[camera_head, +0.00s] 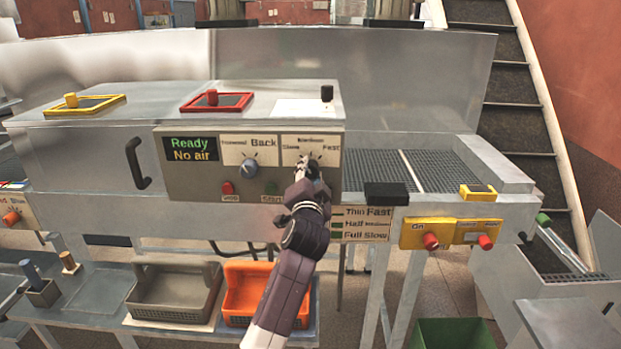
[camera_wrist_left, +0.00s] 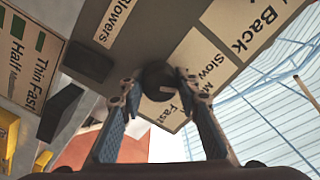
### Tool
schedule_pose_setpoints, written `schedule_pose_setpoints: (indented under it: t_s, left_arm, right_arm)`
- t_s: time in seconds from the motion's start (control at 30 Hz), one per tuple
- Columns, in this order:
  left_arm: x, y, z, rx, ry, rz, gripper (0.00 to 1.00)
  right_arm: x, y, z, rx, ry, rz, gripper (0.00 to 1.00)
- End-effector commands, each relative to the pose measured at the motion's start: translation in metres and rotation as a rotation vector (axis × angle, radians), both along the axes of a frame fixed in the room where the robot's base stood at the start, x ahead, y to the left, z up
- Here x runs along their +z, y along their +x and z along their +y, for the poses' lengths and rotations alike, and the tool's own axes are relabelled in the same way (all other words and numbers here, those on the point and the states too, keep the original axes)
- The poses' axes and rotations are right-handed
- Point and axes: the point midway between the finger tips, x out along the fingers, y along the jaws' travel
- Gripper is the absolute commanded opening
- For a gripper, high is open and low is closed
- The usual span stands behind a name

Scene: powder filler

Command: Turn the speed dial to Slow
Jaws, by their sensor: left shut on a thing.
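The speed dial (camera_wrist_left: 158,80) is a dark round knob on the grey control panel (camera_head: 180,180), under a label (camera_head: 300,145) reading Slow, Medium and Fast. My left gripper (camera_head: 308,168) is at the dial and hides most of it in the head view. In the left wrist view, my left gripper's two fingers (camera_wrist_left: 157,88) are shut on the dial, one on each side. A pale mark shows on the knob, but I cannot tell which setting it points to. My right gripper is not in view.
A blue-grey Forward/Back knob (camera_head: 249,167) sits left of the dial, with red (camera_head: 227,188) and green (camera_head: 271,187) buttons below. A black block (camera_head: 386,193) stands out at right. Grey (camera_head: 172,285) and orange (camera_head: 250,290) baskets sit below.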

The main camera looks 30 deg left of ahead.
Motion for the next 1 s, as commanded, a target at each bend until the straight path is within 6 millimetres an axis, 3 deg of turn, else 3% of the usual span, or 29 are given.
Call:
schedule_pose_setpoints:
  t_s: [0.4, 1.0]
  left_arm:
    - [-0.004, 0.000, 0.000, 0.000, -0.216, -0.126, 0.06]
    - [-0.003, 0.000, 0.000, 0.000, -0.268, -0.156, 0.06]
  right_arm:
    - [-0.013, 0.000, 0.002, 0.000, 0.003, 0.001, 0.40]
    - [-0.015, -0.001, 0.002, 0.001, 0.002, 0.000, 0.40]
